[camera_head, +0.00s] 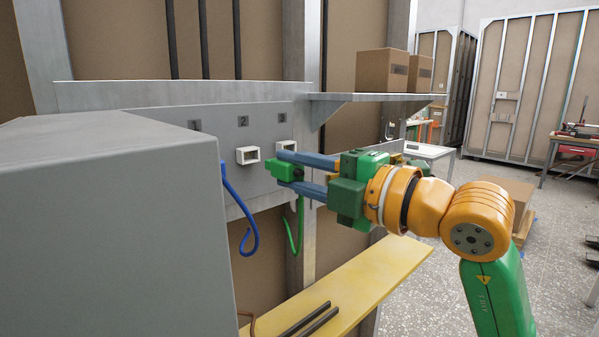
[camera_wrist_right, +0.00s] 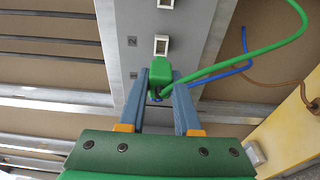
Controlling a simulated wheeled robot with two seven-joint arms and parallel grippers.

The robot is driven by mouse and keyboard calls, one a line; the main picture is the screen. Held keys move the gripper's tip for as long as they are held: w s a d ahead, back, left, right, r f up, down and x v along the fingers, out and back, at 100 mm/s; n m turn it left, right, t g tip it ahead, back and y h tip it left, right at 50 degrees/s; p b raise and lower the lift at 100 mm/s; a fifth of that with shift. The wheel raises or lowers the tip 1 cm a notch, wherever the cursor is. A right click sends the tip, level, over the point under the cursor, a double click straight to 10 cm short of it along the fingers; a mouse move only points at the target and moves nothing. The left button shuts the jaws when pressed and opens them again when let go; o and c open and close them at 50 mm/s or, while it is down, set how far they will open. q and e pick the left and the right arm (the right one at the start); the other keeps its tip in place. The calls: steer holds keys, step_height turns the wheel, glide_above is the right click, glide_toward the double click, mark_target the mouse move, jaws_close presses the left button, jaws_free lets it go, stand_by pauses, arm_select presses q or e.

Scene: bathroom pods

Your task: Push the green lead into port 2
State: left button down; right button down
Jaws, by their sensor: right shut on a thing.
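My right gripper (camera_head: 288,173) is shut on the green lead's plug (camera_head: 284,169), in front of the grey panel (camera_head: 262,128). The plug also shows between the fingertips in the right wrist view (camera_wrist_right: 160,77). The green cable (camera_head: 294,235) hangs down from it in a loop. Port 2 (camera_head: 248,155) is a white, open, empty-looking socket under the label 2, left of the plug; it also shows in the right wrist view (camera_wrist_right: 161,45). Port 3 (camera_head: 285,146) is just above and behind the plug, partly hidden. The plug appears apart from both sockets. My left gripper is out of view.
A large grey box (camera_head: 110,195) hides the panel's left part. A blue lead (camera_head: 241,205) hangs beside it. A brown cable (camera_wrist_right: 265,83) lies nearby. A yellow shelf (camera_head: 345,288) with dark rods is below; a shelf with cartons (camera_head: 382,70) is above right.

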mark_target(266, 161)
steer(key=p+x, duration=0.1)
steer(key=x, duration=0.3)
steer(key=shift+w+d+r+p, duration=0.1)
steer(key=shift+w+d+p, duration=0.1)
steer(key=shift+p, duration=0.15)
steer(key=shift+w+a, duration=0.2)
stand_by(1.1)
steer(key=shift+w+a, duration=0.1)
steer(key=shift+w, duration=0.1)
steer(key=shift+p+x, duration=0.75)
steer(key=shift+x, duration=0.25)
steer(key=c, duration=0.5)
jaws_free()
steer(key=shift+w, duration=0.15)
